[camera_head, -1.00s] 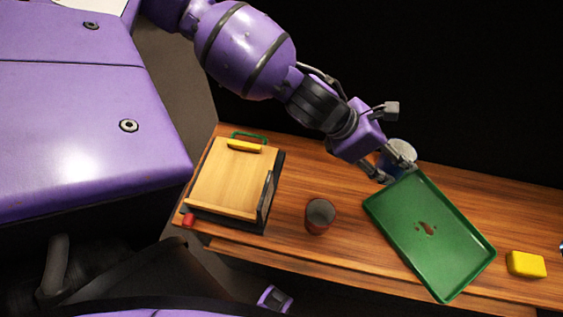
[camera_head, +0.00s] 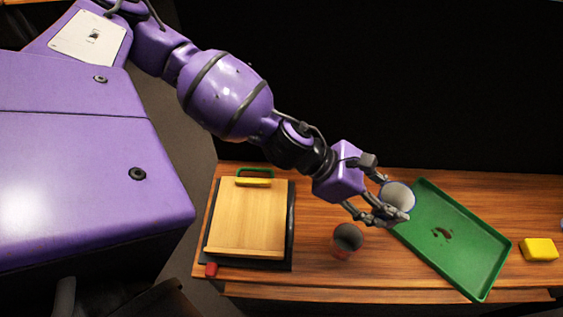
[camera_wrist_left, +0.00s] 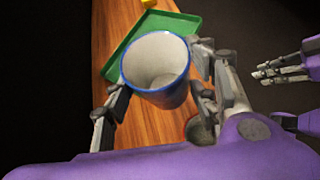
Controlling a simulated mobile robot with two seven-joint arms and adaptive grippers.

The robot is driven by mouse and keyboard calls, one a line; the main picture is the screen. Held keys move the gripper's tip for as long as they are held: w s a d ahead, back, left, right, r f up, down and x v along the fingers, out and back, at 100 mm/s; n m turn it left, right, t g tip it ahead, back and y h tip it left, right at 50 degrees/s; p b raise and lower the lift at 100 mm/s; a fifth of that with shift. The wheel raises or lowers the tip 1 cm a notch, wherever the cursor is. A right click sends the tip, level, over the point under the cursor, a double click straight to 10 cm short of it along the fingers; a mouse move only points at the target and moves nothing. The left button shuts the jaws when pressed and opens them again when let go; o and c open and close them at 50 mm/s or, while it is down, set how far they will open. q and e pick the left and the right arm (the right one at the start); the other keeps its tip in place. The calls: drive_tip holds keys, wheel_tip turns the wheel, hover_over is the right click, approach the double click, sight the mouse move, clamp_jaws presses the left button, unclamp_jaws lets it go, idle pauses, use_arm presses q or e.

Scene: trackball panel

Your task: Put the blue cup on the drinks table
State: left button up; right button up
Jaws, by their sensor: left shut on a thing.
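The blue cup (camera_head: 399,197), with a white inside, is held in my left gripper (camera_head: 387,200). In the head view it appears over the left edge of the green tray. In the left wrist view the blue cup (camera_wrist_left: 157,72) sits between the two fingers of my left gripper (camera_wrist_left: 158,100), mouth towards the camera. The gripper is shut on it. A wooden table (camera_head: 315,268) lies below; I cannot tell whether it is the drinks table. My right gripper (camera_wrist_left: 280,72) shows at the right of the left wrist view; its opening is unclear.
A green tray (camera_head: 470,245) with a dark mark lies on the table. A dark cup (camera_head: 346,241) stands left of it. A yellow block (camera_head: 539,250) is at the right. A wooden board (camera_head: 248,218) with a black frame lies at the left, a small red object (camera_head: 211,269) beside it.

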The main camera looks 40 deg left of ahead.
use_arm(q)
drive_tip(key=shift+s, duration=0.1)
use_arm(e)
drive_tip(key=shift+s, duration=0.1)
drive_tip(key=shift+d, duration=0.1)
